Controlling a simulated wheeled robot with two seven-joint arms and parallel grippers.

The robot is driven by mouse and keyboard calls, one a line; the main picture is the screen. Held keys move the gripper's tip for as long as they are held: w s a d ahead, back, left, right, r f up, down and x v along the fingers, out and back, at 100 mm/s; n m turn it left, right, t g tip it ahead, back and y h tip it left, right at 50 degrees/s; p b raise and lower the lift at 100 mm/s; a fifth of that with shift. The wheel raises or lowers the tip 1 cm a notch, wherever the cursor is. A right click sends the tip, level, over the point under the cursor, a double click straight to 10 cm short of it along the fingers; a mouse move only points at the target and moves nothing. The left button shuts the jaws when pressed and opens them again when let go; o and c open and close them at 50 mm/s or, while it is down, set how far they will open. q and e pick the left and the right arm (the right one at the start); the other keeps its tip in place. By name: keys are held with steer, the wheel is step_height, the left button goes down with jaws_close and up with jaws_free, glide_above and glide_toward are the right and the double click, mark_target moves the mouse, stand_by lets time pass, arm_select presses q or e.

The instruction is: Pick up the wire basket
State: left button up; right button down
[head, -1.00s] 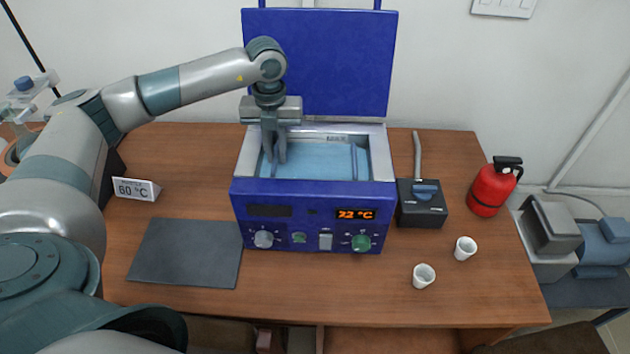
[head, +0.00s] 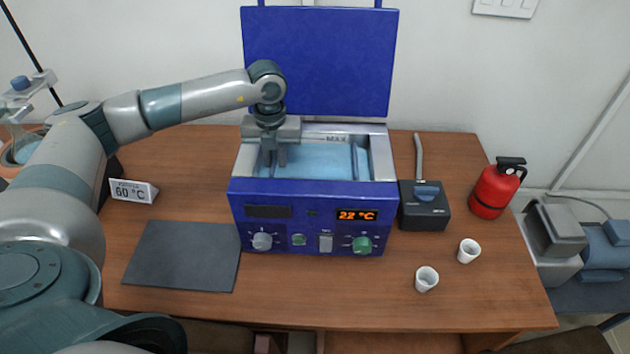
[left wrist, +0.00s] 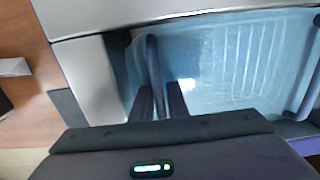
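The wire basket sits in the water of the open blue bath (head: 312,222). Its floor wires (left wrist: 245,60) show through the water in the left wrist view. Its right upright handle (head: 361,160) shows in the head view, and its left handle (left wrist: 153,65) in the left wrist view. My left gripper (head: 274,160) points down into the left end of the bath. Its two fingers (left wrist: 162,92) stand apart, one on each side of the left handle; I see no clear grip on it. My right gripper is out of view.
The blue lid (head: 318,60) stands open behind the bath. A grey mat (head: 182,256) and a 60 °C sign (head: 133,191) lie to the left.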

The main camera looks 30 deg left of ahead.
mark_target(275, 155)
arm_select(q)
steer(key=shift+c, duration=0.4)
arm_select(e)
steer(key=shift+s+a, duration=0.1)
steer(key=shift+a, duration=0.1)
arm_select(q)
jaws_close()
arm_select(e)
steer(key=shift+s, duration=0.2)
arm_select(q)
steer(key=shift+r, duration=0.15)
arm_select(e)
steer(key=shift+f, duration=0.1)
